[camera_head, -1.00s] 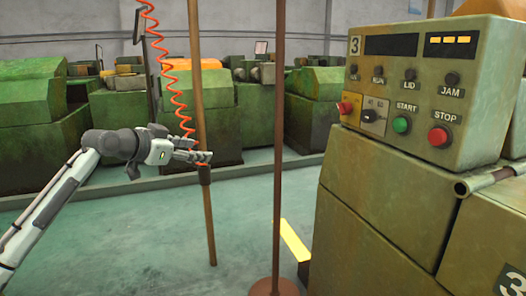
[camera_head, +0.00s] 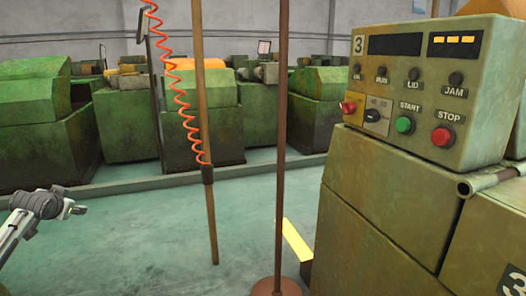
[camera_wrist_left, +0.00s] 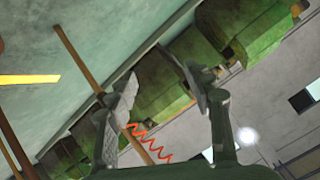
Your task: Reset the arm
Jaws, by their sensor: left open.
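My left arm comes in at the lower left of the head view, with its gripper (camera_head: 74,209) low over the floor, well left of the wooden pole. In the left wrist view the gripper (camera_wrist_left: 160,92) has its two fingers spread apart with nothing between them. The wooden pole (camera_head: 209,130) hangs upright with an orange coiled cord (camera_head: 183,110) beside it and a dark sleeve around it. My right gripper shows in neither view.
A green machine cabinet (camera_head: 370,220) with a control box (camera_head: 420,90) fills the right side. A brown post (camera_head: 280,150) on a round base stands left of it. Green machines (camera_head: 130,120) line the back. The green floor (camera_head: 130,250) between is clear.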

